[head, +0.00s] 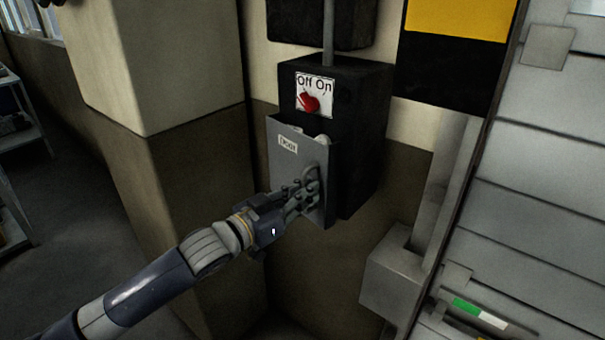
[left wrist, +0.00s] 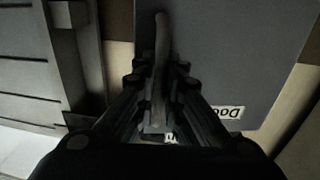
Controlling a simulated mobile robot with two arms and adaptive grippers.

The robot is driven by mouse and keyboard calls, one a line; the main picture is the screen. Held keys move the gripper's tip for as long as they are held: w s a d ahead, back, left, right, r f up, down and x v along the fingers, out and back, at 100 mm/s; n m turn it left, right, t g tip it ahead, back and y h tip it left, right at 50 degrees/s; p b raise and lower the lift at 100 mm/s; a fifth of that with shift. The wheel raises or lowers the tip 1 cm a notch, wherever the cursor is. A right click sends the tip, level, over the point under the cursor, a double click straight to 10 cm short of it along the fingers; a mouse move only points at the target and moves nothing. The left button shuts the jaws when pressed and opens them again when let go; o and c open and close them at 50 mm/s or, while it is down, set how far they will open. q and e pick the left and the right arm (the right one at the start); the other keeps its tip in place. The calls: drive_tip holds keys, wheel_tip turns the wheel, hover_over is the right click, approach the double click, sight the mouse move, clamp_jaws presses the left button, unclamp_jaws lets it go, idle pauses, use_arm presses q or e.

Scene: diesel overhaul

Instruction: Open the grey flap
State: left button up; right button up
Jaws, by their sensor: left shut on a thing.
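The grey flap (head: 290,165) is on the front of a black switch box (head: 362,130) on the wall. It bears a small white "Door" label and a grey handle (head: 312,182) near its right edge. The flap's top edge stands a little off the box, and a pale round part shows just behind it. My left gripper (head: 302,194) is at the handle, with its fingers closed around it. In the left wrist view the handle (left wrist: 162,50) runs between the fingers, against the flap (left wrist: 225,55). My right gripper is not in view.
Above the flap is a red rotary knob (head: 308,101) on a white "Off On" plate. A grey box (head: 392,285) and a large panelled grey surface (head: 540,170) stand at the right. A wall pillar (head: 185,190) is at the left. Shelves (head: 18,140) stand at the far left.

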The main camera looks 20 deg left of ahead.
use_arm(q)
drive_tip(key=shift+s+a+m+g+h, duration=0.25)
drive_tip(key=shift+s+a+h, duration=0.15)
drive_tip(key=shift+a, duration=0.4)
drive_tip(key=shift+s+a+m+g+h, duration=0.15)
drive_tip(key=shift+s+a+m+h, duration=0.25)
drive_tip(key=shift+a, duration=0.35)
drive_tip(key=shift+s+a+m+g+h, duration=0.25)
drive_tip(key=shift+s+a, duration=0.25)
drive_tip(key=shift+a, duration=0.3)
drive_tip(key=shift+c, duration=0.2)
drive_tip(key=shift+p, duration=0.35)
drive_tip(key=s+a+m+g+h+p, duration=0.1)
drive_tip(key=a+m+g+h+p, duration=0.2)
drive_tip(key=a, duration=0.5)
drive_tip(key=shift+s+a+h+p, duration=0.25)
drive_tip(key=shift+a+h+p, duration=0.1)
drive_tip(key=shift+p, duration=0.35)
